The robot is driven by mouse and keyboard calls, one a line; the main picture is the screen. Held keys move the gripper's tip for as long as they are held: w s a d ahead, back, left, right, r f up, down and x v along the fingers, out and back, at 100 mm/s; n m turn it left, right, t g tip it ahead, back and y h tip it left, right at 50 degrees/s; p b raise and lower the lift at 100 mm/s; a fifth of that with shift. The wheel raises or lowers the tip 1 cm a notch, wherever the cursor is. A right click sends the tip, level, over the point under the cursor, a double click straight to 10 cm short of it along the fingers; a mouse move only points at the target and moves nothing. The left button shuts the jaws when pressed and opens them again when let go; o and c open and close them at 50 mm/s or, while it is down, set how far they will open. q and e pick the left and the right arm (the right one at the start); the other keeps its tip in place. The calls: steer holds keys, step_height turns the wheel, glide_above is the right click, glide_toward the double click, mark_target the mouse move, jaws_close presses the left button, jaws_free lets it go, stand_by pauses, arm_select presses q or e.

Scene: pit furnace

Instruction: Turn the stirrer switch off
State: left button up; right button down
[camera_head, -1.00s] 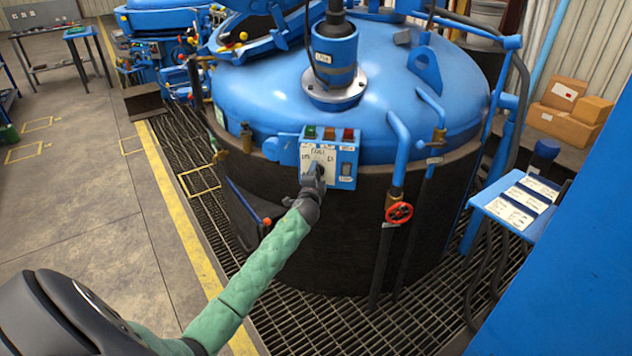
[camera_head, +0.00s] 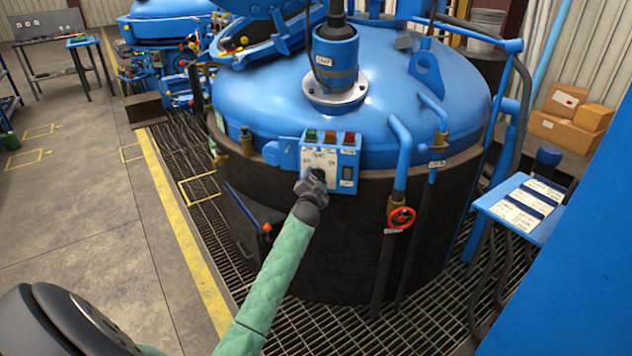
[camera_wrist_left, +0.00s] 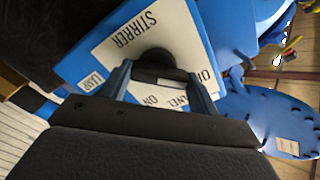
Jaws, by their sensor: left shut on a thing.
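The stirrer switch is a black knob (camera_wrist_left: 156,62) on a white label plate marked STIRRER, with ON readable and another word partly covered. The plate sits on a blue control box (camera_head: 345,160) on the side of the big furnace. My left gripper (camera_head: 311,184) is at the lower left of this box and hides the knob in the head view. In the left wrist view my left gripper (camera_wrist_left: 160,82) has its two blue-grey fingers on either side of the knob's bar, shut on it. Which mark the knob points to is not clear. My right gripper is not in view.
Green, orange and red lamps (camera_head: 330,137) top the box. A red valve wheel (camera_head: 401,218) on a pipe is to its right. The blue furnace lid (camera_head: 400,90) is above. A blue stand with labels (camera_head: 525,205) is at right.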

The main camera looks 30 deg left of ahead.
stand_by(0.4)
arm_select(q)
steer(key=o, duration=1)
steer(key=shift+s+d, duration=0.1)
steer(key=shift+s, duration=0.1)
steer(key=shift+f+b+v, duration=0.2)
steer(key=shift+b+v, duration=0.2)
steer(key=shift+v, duration=0.65)
steer(key=shift+b+v, duration=0.5)
steer(key=shift+v, duration=2.15)
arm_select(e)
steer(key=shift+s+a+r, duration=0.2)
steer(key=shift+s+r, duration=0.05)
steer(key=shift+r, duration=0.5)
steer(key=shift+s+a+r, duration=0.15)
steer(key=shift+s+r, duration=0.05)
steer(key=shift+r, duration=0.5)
arm_select(q)
steer(key=shift+r, duration=0.15)
